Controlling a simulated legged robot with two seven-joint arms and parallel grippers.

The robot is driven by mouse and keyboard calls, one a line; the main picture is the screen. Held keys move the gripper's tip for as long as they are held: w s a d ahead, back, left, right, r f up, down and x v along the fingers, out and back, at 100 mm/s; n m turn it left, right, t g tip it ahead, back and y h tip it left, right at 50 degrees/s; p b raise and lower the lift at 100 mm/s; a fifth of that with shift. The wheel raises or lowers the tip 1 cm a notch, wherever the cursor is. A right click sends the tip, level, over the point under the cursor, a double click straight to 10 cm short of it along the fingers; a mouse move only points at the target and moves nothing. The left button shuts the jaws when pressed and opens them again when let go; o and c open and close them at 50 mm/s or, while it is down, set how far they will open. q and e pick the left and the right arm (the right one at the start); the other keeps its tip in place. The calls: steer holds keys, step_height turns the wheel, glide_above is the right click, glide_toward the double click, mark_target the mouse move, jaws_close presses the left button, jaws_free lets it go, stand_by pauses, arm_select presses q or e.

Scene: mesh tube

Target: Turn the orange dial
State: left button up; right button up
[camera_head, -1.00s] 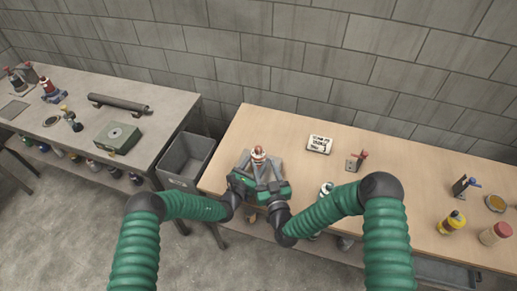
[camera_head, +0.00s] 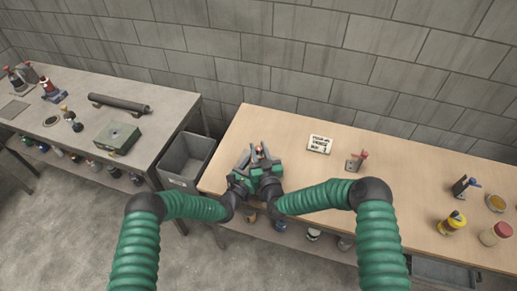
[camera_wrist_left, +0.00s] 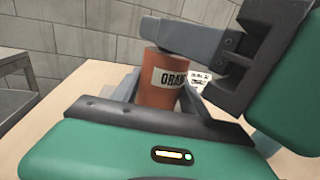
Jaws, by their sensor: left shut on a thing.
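The orange dial (camera_wrist_left: 158,88) is an upright orange cylinder with a white label whose visible letters read "ORA"; it stands near the left end of the wooden table (camera_head: 300,178). In the head view only a small reddish part of it (camera_head: 260,149) shows between the grey fingers. My left gripper (camera_head: 250,160) is shut on the dial. My right gripper (camera_head: 266,158) is right beside it, and a grey finger crosses over the dial's top in the left wrist view. Whether the right fingers are closed is hidden.
A white sign (camera_head: 320,144) and a small red-handled device (camera_head: 357,162) stand right of the grippers. A yellow bottle (camera_head: 452,223) and a red-capped jar (camera_head: 496,234) are at the far right. A grey bin (camera_head: 186,157) stands between the table and a grey bench (camera_head: 170,107).

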jaws_close()
steer(key=shift+r+n+y, duration=0.1)
steer(key=shift+n+y, duration=0.3)
steer(key=shift+y, duration=0.2)
steer(key=n+g+y, duration=0.2)
steer(key=y, duration=0.2)
steer(key=shift+w+n, duration=0.1)
steer(key=shift+n, duration=0.3)
steer(key=n+g+y, duration=0.5)
steer(key=g+y, duration=0.1)
steer(key=shift+w+d+n+g+y, duration=0.1)
steer(key=shift+d+n+g+y, duration=0.05)
steer(key=shift+n+g+y, duration=0.2)
steer(key=shift+n+g, duration=0.35)
steer(key=shift+g, duration=0.1)
steer(key=shift+g+y, duration=0.25)
steer(key=shift+g, duration=0.05)
steer(key=o, duration=0.8)
jaws_free()
